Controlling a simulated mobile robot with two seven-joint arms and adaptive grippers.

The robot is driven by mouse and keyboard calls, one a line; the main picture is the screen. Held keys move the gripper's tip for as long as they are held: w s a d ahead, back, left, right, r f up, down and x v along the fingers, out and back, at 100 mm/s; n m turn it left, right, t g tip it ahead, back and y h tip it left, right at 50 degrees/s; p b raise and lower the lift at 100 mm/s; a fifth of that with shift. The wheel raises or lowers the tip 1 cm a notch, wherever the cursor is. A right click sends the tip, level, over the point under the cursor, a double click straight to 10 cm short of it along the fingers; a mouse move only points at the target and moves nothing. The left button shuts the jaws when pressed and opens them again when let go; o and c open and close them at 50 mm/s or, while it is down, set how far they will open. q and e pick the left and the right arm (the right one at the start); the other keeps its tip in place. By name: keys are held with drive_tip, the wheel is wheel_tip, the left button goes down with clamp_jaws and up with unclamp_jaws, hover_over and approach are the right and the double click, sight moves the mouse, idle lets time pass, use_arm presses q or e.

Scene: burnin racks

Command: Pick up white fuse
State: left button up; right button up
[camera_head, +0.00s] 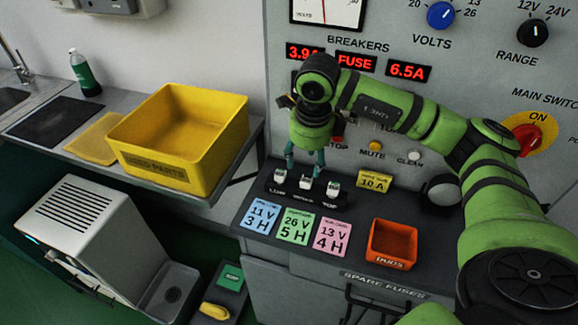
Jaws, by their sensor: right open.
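Three small pieces with white parts stand in a row on a black strip (272,193) on the dark ledge: a left one (280,178), a middle one (306,184) and a right one (333,189). Which of them is the white fuse, I cannot tell for sure. My right gripper (305,170) hangs just above the row, pointing down. Its two teal fingers are apart, roughly either side of the middle piece, with nothing seen between them. Contact cannot be made out. My left gripper is not in view.
Blue (260,217), green (295,227) and pink (331,234) cards lie in front of the strip. An orange DUDS bin (391,262) is to their right. A yellow USED PARTS bin (147,165) stands on the left counter. The control panel (470,95) rises behind.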

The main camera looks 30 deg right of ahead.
sight(307, 180)
drive_tip(key=shift+s+d+f, duration=0.1)
drive_tip(key=shift+s+f, duration=0.05)
drive_tip(key=shift+s, duration=0.25)
drive_tip(key=shift+s+f+p, duration=0.5)
drive_tip(key=shift+s+p, duration=0.25)
drive_tip(key=f, duration=0.1)
drive_tip(key=w+f+p, duration=0.1)
drive_tip(key=f, duration=0.1)
drive_tip(key=shift+a, duration=0.2)
drive_tip(key=shift+w+f, duration=0.2)
drive_tip(key=shift+f, duration=0.5)
drive_tip(key=c, duration=0.9)
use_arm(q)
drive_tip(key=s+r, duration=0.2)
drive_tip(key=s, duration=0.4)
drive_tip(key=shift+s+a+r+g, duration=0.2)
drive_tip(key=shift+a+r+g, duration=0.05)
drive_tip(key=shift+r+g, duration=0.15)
use_arm(e)
drive_tip(key=shift+c, duration=0.3)
